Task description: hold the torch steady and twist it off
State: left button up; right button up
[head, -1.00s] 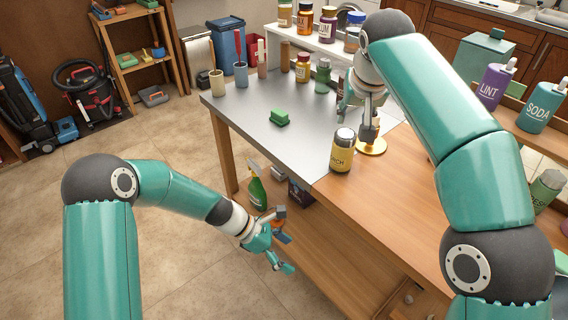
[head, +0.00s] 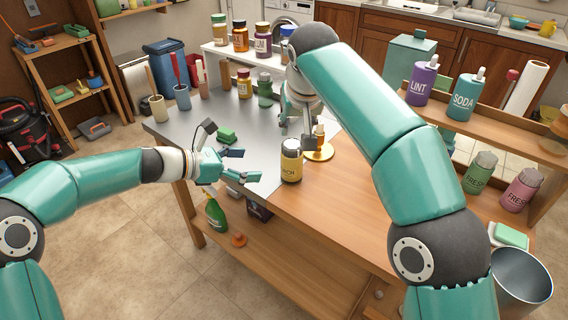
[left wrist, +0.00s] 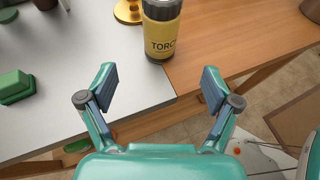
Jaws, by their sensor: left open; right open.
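The torch (head: 291,163) is a yellow can-shaped thing with a grey top, standing upright on the table (head: 330,205) near its front edge. In the left wrist view the torch (left wrist: 161,32) stands ahead, between the line of the two fingers, its label partly readable. My left gripper (head: 242,164) is open and empty, left of the torch and apart from it; its spread fingers (left wrist: 160,88) show in the left wrist view. My right gripper (head: 305,135) is behind the torch, near a gold-based stand (head: 319,152); its fingers are partly hidden by my right arm.
A green block (head: 226,135) lies on the grey table part behind my left gripper. Several jars and cups stand along the far edge. Bottles marked LINT (head: 424,82) and SODA (head: 466,97) stand on a shelf at right. The wood in front of the torch is clear.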

aim_at(292, 164)
pick_arm(q)
jog(key=x, duration=1.3)
jog(key=shift+d+f, duration=0.15)
jog(key=shift+c, duration=0.2)
jog(key=c, duration=1.3)
jog(key=shift+w, duration=0.1)
jog(key=o, duration=0.7)
jog(key=c, duration=0.5)
